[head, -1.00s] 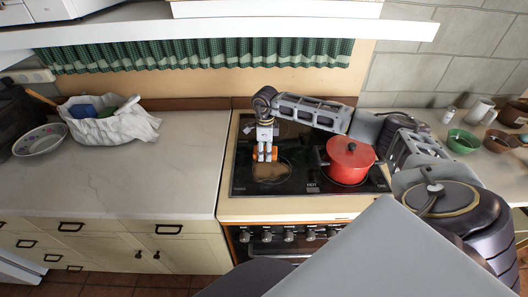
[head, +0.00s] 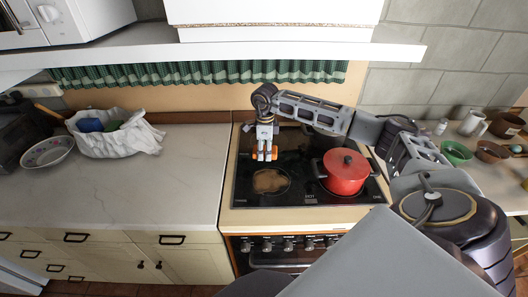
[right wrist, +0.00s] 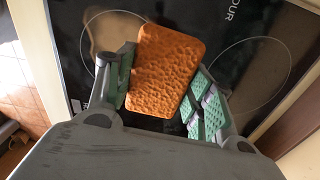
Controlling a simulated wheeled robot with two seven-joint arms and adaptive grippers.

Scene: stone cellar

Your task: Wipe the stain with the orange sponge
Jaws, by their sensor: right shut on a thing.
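The stain (head: 271,181) is a brown patch on the black cooktop, inside the front left burner ring. Part of it also shows at the top of the right wrist view (right wrist: 103,32). My right gripper (head: 265,155) is shut on the orange sponge (right wrist: 167,68), which sticks out between the fingers. In the head view the sponge appears just behind the stain, with a strip of dark cooktop between them. It seems to be held above the glass; the exact height is unclear. My left gripper is not in view.
A red lidded pot (head: 345,174) stands on the cooktop right of the stain, under my right arm. The left counter (head: 140,185) is mostly bare, with a bowl (head: 47,152) and a white bag (head: 118,138) at its back. A green bowl (head: 456,153) stands on the right counter.

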